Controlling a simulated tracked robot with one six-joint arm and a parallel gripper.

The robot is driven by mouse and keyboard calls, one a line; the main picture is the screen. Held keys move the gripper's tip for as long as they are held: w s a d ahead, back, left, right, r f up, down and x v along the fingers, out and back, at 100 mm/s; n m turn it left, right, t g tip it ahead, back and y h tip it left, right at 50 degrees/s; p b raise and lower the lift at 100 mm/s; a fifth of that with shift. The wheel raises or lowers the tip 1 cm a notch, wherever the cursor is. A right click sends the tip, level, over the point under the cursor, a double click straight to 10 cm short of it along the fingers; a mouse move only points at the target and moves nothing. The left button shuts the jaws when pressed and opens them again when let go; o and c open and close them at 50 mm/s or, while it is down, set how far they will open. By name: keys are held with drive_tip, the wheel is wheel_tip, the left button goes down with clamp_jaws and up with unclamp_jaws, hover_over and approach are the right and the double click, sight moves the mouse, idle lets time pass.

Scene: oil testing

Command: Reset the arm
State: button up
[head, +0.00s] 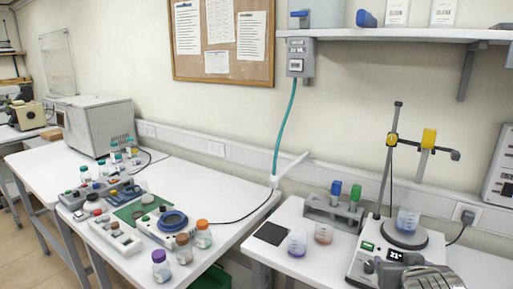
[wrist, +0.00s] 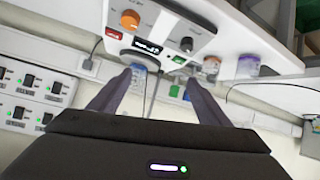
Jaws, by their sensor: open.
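In the wrist view my gripper (wrist: 158,77) is open, with its two dark fingers spread apart and nothing held between them. The picture there is turned over. The white hotplate stirrer (wrist: 196,20) shows beyond the fingertips, with an orange knob and a dark knob. A clear beaker (wrist: 140,64) shows near the left fingertip; I cannot tell the distance. In the head view the stirrer (head: 368,262) stands on the right bench, with a beaker of bluish liquid (head: 408,221) on its plate. A grey metallic part of my arm shows at the bottom right edge; the fingers are not clear there.
A stand rod (head: 386,160) with yellow clamps rises behind the stirrer. A rack (head: 331,213) with blue- and green-capped tubes and two small beakers stand left of it. A shelf (head: 400,35) hangs above. The left bench (head: 130,275) holds several bottles and instruments.

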drive_tip(key=s+a+n+g+y, duration=0.1)
drive_tip(key=s+a+g+y, duration=0.1)
drive_tip(key=s+a, duration=0.5)
drive_tip(key=s+a+f+n+g+y, duration=0.1)
drive_tip(key=s+a+g+y, duration=0.1)
drive_tip(key=s+a, duration=0.5)
drive_tip(key=a+g, duration=0.1)
drive_tip(key=a, duration=0.4)
drive_tip(key=shift+s+n+y, duration=0.4)
